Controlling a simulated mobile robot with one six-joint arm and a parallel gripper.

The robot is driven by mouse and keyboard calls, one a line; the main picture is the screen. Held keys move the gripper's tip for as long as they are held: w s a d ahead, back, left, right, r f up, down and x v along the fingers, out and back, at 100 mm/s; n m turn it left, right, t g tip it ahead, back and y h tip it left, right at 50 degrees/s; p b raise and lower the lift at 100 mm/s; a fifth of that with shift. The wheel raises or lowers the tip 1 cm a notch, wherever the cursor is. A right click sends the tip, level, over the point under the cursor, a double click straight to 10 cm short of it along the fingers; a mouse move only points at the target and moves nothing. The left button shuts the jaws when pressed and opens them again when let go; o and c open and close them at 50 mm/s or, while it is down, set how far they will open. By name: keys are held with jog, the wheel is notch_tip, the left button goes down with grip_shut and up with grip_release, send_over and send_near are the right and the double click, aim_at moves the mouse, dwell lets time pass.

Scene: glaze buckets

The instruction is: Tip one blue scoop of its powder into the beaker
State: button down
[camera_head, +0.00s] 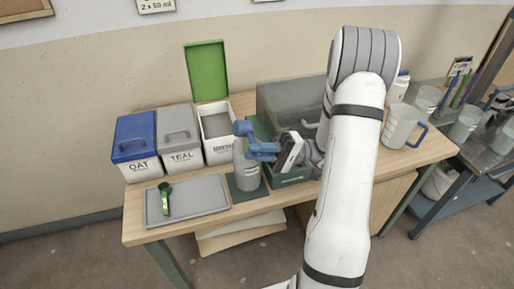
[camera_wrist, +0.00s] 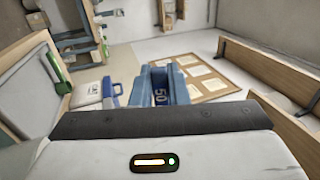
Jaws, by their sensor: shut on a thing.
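My gripper (camera_head: 277,153) is shut on the blue scoop (camera_head: 243,129), holding it over the clear beaker (camera_head: 247,174). The scoop's cup is at the beaker's mouth height or just above; I cannot tell if they touch. In the wrist view the scoop (camera_wrist: 160,88) shows the number 50, and the room looks strongly tilted. The beaker stands upright on a dark green mat (camera_head: 236,194), with greyish contents low in it. Powder in the scoop is not visible. An open white bin (camera_head: 217,150) with a raised green lid stands behind left of the beaker.
Two lidded bins, blue-lidded OAT (camera_head: 136,147) and grey-lidded TEAL (camera_head: 181,140), stand at left. A grey tray (camera_head: 205,193) holds a green scoop (camera_head: 165,198). A jug (camera_head: 398,126) and other vessels are at right.

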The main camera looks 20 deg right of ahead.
jog(key=shift+s+y+p, duration=0.15)
jog(key=shift+y+p, duration=0.25)
jog(key=shift+p, duration=2.65)
jog(key=shift+d+r+h+p, duration=0.1)
jog(key=shift+r+h+p, duration=0.5)
jog(key=shift+h+p, duration=0.2)
jog(key=h+p, duration=0.1)
jog(key=r+h, duration=0.1)
jog(key=h, duration=0.1)
jog(key=h+p, duration=0.1)
jog(key=shift+r+p, duration=0.3)
jog(key=shift+r, duration=0.05)
notch_tip(320, 180, up, 2)
jog(key=h+p, duration=0.3)
jog(key=h, duration=0.3)
jog(key=shift+r+h, duration=0.1)
jog(key=shift+h, duration=1)
